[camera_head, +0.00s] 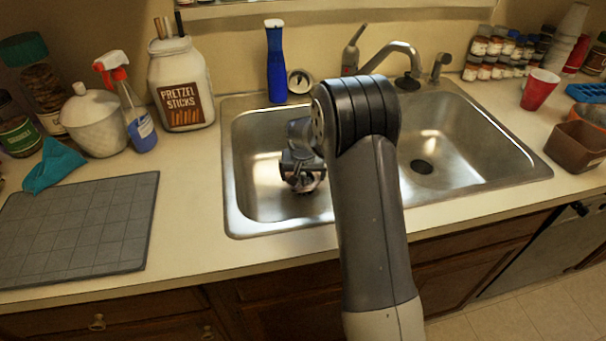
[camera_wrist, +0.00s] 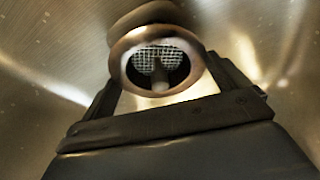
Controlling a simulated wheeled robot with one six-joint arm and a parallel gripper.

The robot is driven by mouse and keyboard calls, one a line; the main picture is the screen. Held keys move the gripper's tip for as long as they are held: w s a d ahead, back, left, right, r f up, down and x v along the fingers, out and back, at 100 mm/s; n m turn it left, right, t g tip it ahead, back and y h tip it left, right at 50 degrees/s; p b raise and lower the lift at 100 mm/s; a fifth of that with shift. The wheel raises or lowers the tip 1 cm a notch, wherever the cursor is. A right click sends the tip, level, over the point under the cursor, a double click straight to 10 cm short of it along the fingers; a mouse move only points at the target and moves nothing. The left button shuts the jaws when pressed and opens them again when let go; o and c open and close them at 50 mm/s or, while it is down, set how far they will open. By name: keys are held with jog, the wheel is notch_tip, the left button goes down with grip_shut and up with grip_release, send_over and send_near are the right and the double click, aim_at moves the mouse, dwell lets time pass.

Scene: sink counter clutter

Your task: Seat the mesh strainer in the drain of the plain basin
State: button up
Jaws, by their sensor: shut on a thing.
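The mesh strainer (camera_wrist: 148,52) shows in the wrist view as a round coppery rim around a grey mesh, with a short post in its middle. My gripper (camera_wrist: 162,88) is shut on it; the exact contact is hard to see. In the head view my gripper (camera_head: 302,170) is low inside the left basin (camera_head: 252,185). A second coppery curved edge (camera_wrist: 150,14) lies just beyond the strainer in the wrist view; I cannot tell whether it is a drain rim. The right basin (camera_head: 470,150) has a dark, open drain (camera_head: 421,167). The left basin's drain is hidden.
The faucet (camera_head: 390,50) stands behind the basins. A blue bottle (camera_head: 276,62) stands behind the left basin. A pretzel jar (camera_head: 181,85), a spray bottle (camera_head: 135,118) and a grey mat (camera_head: 80,225) are left. A red cup (camera_head: 539,90) and a brown container (camera_head: 575,147) are right.

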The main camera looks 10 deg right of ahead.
jog(key=shift+f+b, duration=0.7)
jog(key=shift+f, duration=0.15)
jog(key=o, duration=0.6)
jog(key=shift+r, duration=0.1)
jog(key=v, duration=1)
jog(key=shift+s+r, duration=0.15)
jog(key=shift+r, duration=0.15)
jog(key=shift+f, duration=0.1)
